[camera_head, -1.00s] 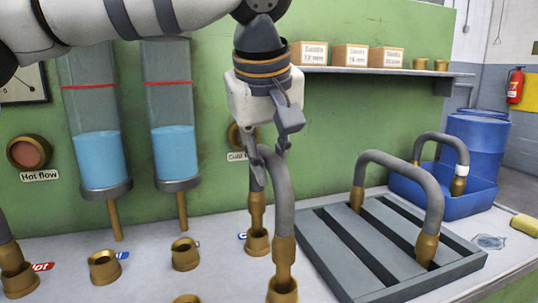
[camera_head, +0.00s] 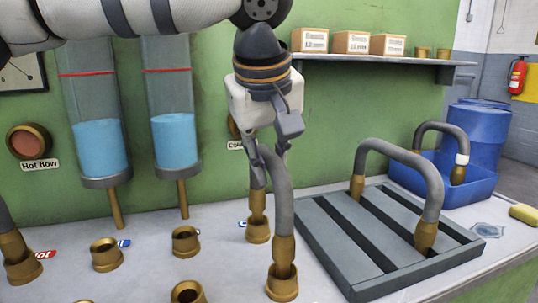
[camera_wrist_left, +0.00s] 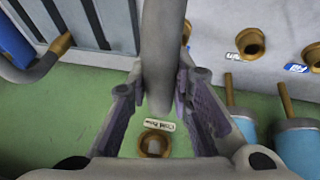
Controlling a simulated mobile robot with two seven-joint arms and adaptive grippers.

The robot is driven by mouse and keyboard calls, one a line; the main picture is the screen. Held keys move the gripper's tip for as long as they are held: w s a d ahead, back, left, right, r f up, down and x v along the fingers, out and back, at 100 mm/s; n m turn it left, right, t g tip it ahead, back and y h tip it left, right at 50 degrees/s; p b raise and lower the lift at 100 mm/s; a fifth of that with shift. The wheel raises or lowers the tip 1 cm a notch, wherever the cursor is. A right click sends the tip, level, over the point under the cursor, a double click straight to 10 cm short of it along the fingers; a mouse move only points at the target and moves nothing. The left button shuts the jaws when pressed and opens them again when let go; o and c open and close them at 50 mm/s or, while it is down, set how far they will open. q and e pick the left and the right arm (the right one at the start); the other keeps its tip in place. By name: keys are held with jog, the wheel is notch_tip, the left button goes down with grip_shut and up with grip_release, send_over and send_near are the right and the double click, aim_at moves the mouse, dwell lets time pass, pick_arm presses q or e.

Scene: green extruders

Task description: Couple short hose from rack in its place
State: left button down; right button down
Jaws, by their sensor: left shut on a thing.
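My left gripper (camera_head: 268,150) is shut on a grey hose (camera_head: 281,200) with brass ends, near the top of its arch. In the left wrist view the hose (camera_wrist_left: 160,50) runs between the two fingers (camera_wrist_left: 160,105). The hose stands upright over two brass sockets on the bench. Its front end meets the front socket (camera_head: 282,287), and its back end meets the back socket (camera_head: 257,233). I cannot tell how deep the ends sit. The slatted grey rack (camera_head: 345,245) is at right and holds another arched hose (camera_head: 405,160). My right gripper is out of view.
Empty brass sockets (camera_head: 106,256) (camera_head: 186,242) stand left on the bench. Another hose end (camera_head: 15,250) is at far left. Blue-filled cylinders (camera_head: 100,150) hang behind. A blue bin (camera_head: 475,185) with a hose and a yellow sponge (camera_head: 523,213) are at right.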

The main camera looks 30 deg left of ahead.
pick_arm(q)
jog(key=shift+f, duration=0.55)
jog(key=c, duration=1.4)
grip_release()
jog(key=shift+o, duration=0.2)
